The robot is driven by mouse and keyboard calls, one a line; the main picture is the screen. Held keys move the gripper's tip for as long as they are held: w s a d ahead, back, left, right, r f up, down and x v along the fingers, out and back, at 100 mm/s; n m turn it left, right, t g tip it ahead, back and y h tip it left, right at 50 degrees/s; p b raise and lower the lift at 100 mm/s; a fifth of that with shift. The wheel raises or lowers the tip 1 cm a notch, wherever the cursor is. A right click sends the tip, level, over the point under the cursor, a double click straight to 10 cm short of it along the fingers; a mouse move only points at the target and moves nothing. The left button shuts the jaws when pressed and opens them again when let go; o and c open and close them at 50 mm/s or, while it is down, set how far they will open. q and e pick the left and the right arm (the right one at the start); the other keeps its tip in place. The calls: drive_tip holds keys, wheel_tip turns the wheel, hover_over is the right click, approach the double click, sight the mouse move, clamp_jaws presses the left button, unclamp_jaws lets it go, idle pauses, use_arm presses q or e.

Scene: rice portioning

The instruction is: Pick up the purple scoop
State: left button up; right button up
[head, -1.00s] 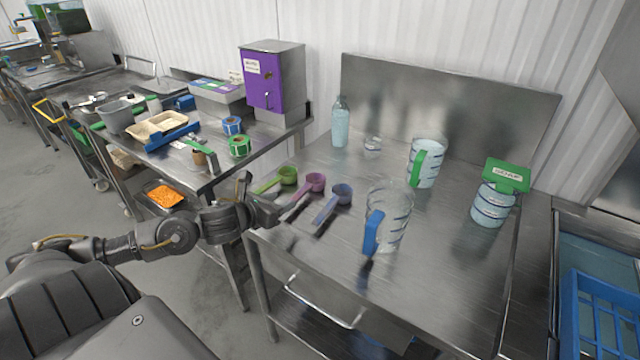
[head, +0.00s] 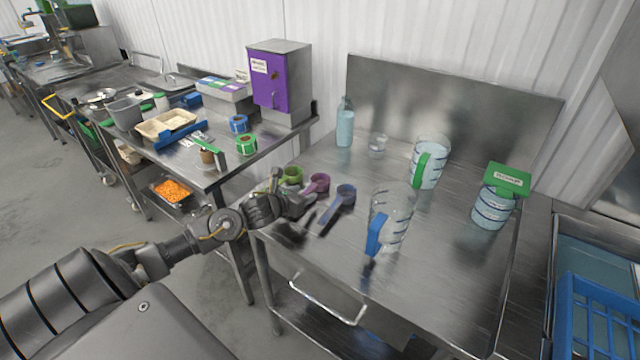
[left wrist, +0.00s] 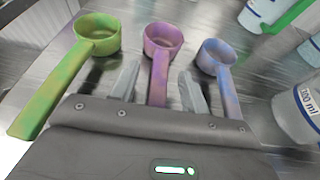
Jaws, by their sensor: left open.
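The purple scoop (head: 319,182) lies on the steel table between a green scoop (head: 292,175) and a blue scoop (head: 345,194). My left gripper (head: 300,207) is over the table's left part and hides much of the purple handle in the head view. In the left wrist view, the purple scoop (left wrist: 163,42) has its cup beyond the fingertips and its handle running between the two fingers of my left gripper (left wrist: 156,82). The fingers are apart, with a gap on both sides of the handle. My right gripper is not in view.
The green scoop (left wrist: 97,33) and blue scoop (left wrist: 215,56) lie close outside the fingers. Jugs with blue (head: 392,215) and green (head: 428,163) handles, a bottle (head: 345,125) and a green-lidded container (head: 492,203) stand farther right.

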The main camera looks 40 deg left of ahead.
use_arm(q)
drive_tip(key=shift+w+f, duration=0.2)
drive_tip(key=shift+w, duration=0.3)
drive_tip(key=shift+s, duration=0.1)
clamp_jaws()
drive_tip(key=shift+r, duration=0.1)
drive_tip(key=shift+r, duration=0.65)
drive_tip(key=s+d+r, duration=0.8)
drive_tip(key=d+r, duration=0.3)
drive_tip(key=shift+d+r, duration=0.3)
drive_tip(key=shift+r, duration=0.05)
